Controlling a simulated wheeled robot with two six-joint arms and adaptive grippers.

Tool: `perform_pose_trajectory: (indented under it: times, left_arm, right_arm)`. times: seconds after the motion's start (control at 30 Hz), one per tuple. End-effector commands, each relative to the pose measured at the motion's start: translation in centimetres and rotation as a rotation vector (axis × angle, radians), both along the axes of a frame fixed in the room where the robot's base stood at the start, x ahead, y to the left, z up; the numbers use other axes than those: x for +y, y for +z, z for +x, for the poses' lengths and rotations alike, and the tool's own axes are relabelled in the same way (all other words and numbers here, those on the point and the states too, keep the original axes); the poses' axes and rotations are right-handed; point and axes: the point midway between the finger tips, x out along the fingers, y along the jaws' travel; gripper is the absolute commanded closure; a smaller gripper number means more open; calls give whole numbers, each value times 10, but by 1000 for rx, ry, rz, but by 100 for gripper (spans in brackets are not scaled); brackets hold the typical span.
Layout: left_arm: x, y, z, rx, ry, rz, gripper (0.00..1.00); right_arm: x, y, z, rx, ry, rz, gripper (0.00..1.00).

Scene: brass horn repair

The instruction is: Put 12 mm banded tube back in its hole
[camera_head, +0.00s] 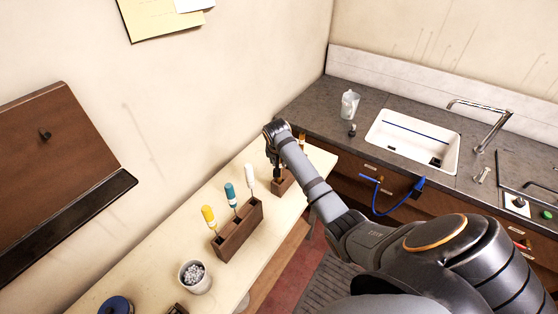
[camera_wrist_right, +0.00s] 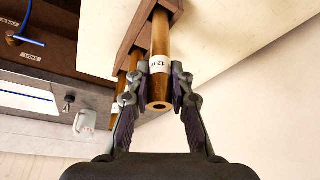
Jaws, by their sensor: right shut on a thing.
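My right gripper (camera_head: 276,145) is above the far end of the light bench, over a small wooden block (camera_head: 283,184). In the right wrist view my right gripper (camera_wrist_right: 160,84) is shut on a brass tube (camera_wrist_right: 160,40) with a white band marked 12. The tube's open end faces the camera, and its other end runs toward the wooden block (camera_wrist_right: 134,34). I cannot tell whether that end is in a hole. My arm hides most of this in the head view. My left gripper is not in view.
A wooden holder (camera_head: 238,231) with yellow, teal and white-handled tools stands nearer on the bench (camera_head: 150,262). A cup of grey pellets (camera_head: 195,276) and a blue spool (camera_head: 115,304) are closer. A sink (camera_head: 412,140) and jug (camera_head: 349,104) are on the counter at right.

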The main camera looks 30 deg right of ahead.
Motion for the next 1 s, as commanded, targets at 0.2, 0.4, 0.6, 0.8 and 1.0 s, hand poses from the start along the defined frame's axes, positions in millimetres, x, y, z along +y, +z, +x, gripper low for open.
perform_pose_trajectory:
  times: [0.2, 0.4, 0.6, 0.8, 1.0]
  left_arm:
    - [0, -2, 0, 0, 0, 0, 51]
    - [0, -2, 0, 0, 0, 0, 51]
    - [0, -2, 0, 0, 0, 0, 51]
    - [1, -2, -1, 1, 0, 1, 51]
    - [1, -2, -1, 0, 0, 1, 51]
  right_arm:
    - [0, -6, 0, 0, 0, 0, 100]
    - [0, -6, 0, -1, 0, -1, 61]
    - [0, -6, 0, -1, 0, -1, 52]
    - [1, -4, -1, 0, 0, 0, 52]
    - [9, 30, -11, -6, 1, -1, 52]
